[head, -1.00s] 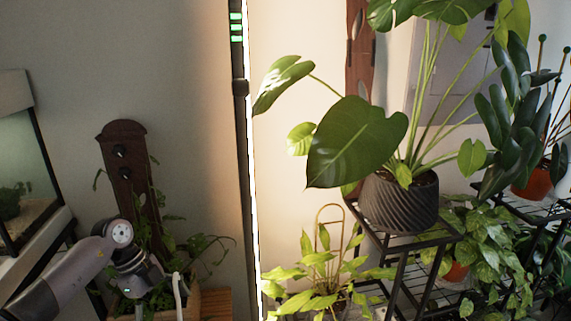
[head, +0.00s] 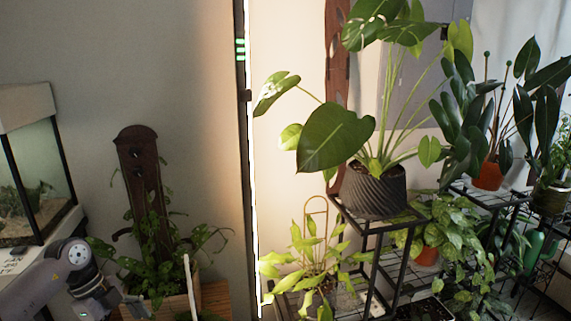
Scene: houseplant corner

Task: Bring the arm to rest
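My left arm (head: 48,284) comes in at the lower left corner. Its wrist is bent, and the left gripper (head: 130,306) is at the bottom edge, in front of a wooden planter box (head: 176,306). The gripper is small and partly cut off, so I cannot tell whether its fingers are open or shut. I see nothing held in it. My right arm and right gripper are out of view.
A glass tank (head: 40,165) stands at the left, near my arm. A dark wooden board (head: 140,165) rises behind the planter. A grey ribbed pot (head: 373,190) with a large-leaved plant stands on a black metal stand (head: 365,245) at the right, among several other plants.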

